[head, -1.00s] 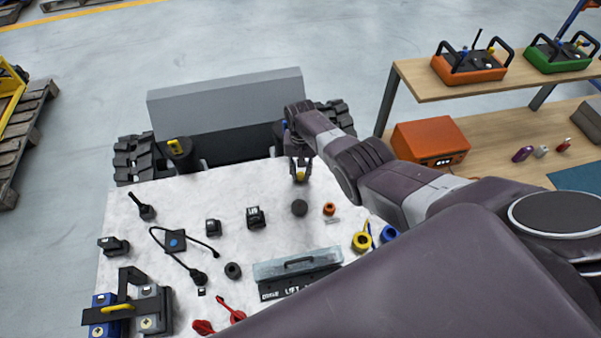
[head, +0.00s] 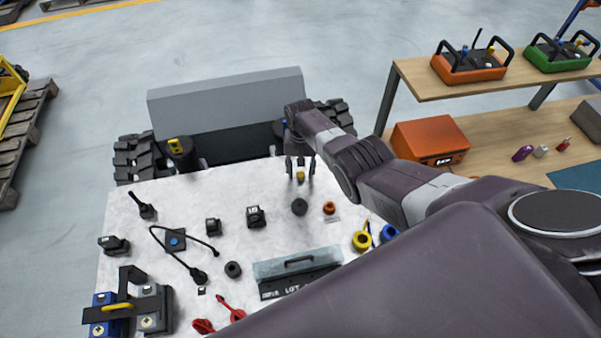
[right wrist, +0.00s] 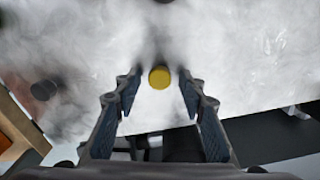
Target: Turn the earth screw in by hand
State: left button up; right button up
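The earth screw appears as a small yellow round head (head: 300,176) near the far edge of the white worktop (head: 190,205). It also shows in the right wrist view (right wrist: 160,77). My right gripper (head: 300,167) is above it, fingers spread on either side. In the right wrist view the right gripper (right wrist: 159,92) is open, with a gap between each finger and the yellow head. Nothing is held. How deep the screw sits cannot be told. My left gripper is out of view.
Near the right gripper lie a dark round cap (head: 299,207) and an orange ring (head: 329,208). A grey block (head: 225,100) stands behind the worktop.

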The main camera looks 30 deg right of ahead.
jog(key=n, duration=1.1)
jog(key=shift+b, duration=0.3)
jog(key=n, duration=0.3)
jog(key=shift+n, duration=0.3)
jog(key=n, duration=0.3)
jog(key=n+b, duration=0.1)
jog(key=n, duration=0.1)
jog(key=shift+f+n, duration=0.1)
jog(key=shift+n, duration=0.3)
jog(key=n, duration=0.6)
jog(key=shift+n+b, duration=0.4)
